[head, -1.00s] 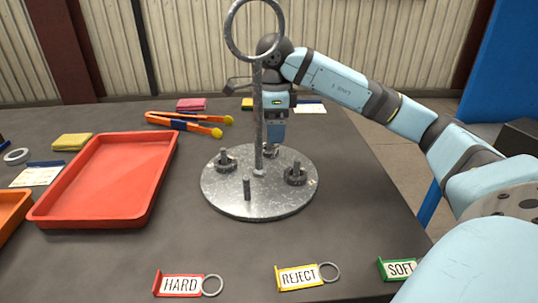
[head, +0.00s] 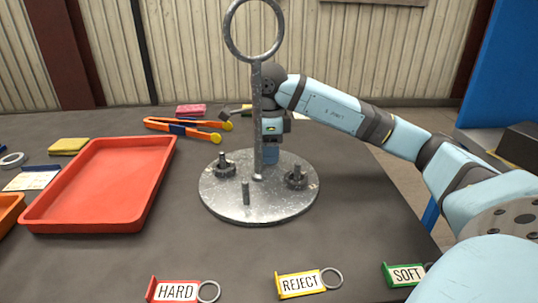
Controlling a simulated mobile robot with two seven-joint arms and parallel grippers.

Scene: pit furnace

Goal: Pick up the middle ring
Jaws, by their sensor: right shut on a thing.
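The round metal fixture plate (head: 222,205) stands on the table, with a tall post and a large loop (head: 231,42) rising from it. A dark ring sits around a peg at the left (head: 224,174), and another at the right (head: 297,180). A bare short peg (head: 246,194) stands at the front. My right gripper (head: 270,158) points down behind the post at the back of the plate, shut on the middle ring there. The ring and fingertips are mostly hidden by the post and gripper. My left gripper is out of view.
A red tray (head: 100,229) lies left of the fixture, with orange tongs (head: 182,129) behind it. Tags HARD (head: 176,291), REJECT (head: 299,283) and SOFT (head: 405,274) lie along the front. The table right of the plate is mostly clear.

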